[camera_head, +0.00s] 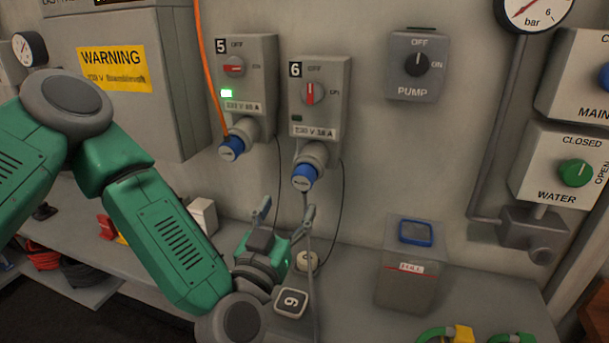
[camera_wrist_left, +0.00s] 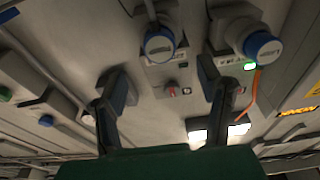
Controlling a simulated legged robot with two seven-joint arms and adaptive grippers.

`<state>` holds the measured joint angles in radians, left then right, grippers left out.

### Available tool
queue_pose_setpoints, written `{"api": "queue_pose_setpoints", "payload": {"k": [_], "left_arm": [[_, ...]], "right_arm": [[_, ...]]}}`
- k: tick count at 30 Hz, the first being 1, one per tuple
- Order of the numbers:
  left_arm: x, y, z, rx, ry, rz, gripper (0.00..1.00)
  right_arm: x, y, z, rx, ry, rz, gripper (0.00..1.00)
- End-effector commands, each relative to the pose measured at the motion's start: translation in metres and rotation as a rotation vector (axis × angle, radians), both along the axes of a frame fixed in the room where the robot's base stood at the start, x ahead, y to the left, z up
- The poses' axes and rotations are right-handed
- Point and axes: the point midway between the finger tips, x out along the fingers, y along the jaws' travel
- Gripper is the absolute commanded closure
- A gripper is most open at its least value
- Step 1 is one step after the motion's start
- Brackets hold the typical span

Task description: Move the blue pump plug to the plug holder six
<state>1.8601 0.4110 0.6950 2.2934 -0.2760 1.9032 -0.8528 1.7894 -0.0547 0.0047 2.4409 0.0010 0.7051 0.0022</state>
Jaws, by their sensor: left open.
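Two blue plugs sit in wall sockets; I cannot read which is the pump plug. One blue plug (camera_head: 304,177) is in socket box six (camera_head: 320,82), with a grey cable hanging down; it shows at the top of the left wrist view (camera_wrist_left: 160,44). The other blue plug (camera_head: 231,148) is in socket box five (camera_head: 246,75), beside an orange cable; it also shows in the wrist view (camera_wrist_left: 262,46). My left gripper (camera_head: 286,208) is open and empty, just below the socket-six plug. A block marked 6 (camera_head: 291,302), possibly the holder, is below the gripper.
A round cream piece (camera_head: 307,262) is behind the block. A grey bin (camera_head: 410,270) stands to the right on the shelf. The pump switch (camera_head: 417,65) and water switch (camera_head: 565,172) are on the wall. Thin cables hang near the gripper. The wall below the pump switch is clear.

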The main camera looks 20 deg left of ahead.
Motion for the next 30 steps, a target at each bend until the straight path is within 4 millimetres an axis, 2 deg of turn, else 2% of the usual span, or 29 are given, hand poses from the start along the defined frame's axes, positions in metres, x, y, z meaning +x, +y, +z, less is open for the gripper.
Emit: {"api": "queue_pose_setpoints", "payload": {"k": [8, 21, 30], "left_arm": [[0.011, 0.000, 0.002, 0.000, 0.000, 0.001, 0.40], [0.069, -0.003, 0.012, 0.001, 0.000, -0.002, 0.40], [0.088, -0.003, 0.015, -0.001, 0.001, -0.001, 0.40]], "right_arm": [[0.000, 0.000, 0.001, 0.000, 0.000, 0.000, 0.60], [0.000, 0.000, 0.004, 0.000, 0.000, 0.000, 0.60], [0.000, 0.000, 0.004, 0.000, 0.000, 0.000, 0.60]]}}
